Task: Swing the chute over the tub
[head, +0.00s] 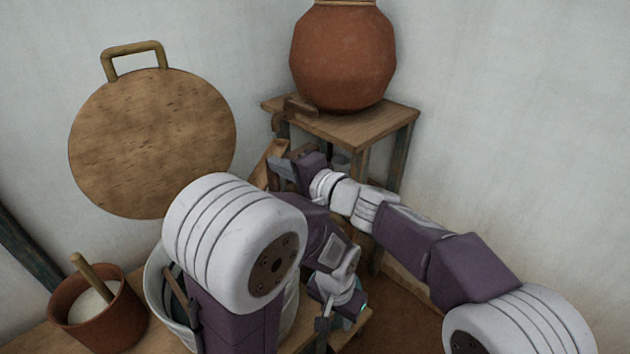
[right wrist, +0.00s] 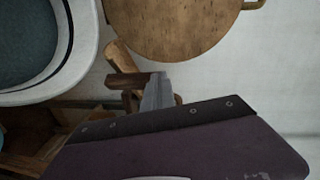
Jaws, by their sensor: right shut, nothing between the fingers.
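A wooden piece that looks like the chute (head: 266,158) slants beside the stand; in the right wrist view wooden parts (right wrist: 124,55) show just beyond my fingers. My right gripper (head: 278,167) is shut and empty close beside this wood; I cannot tell whether they touch. Its grey fingers also show in the right wrist view (right wrist: 157,92). The pale tub (head: 155,283) stands at the lower middle, largely hidden by my left arm; its white rim shows in the right wrist view (right wrist: 66,30). My left gripper (head: 333,312) hangs low right of the tub, its jaws unclear.
A large clay jar (head: 343,58) stands on a wooden stand (head: 385,118) in the corner. A round wooden board (head: 152,140) with a handle is against the left wall. A clay pot (head: 118,325) with white contents and a stick stands at lower left. Bare wall lies right.

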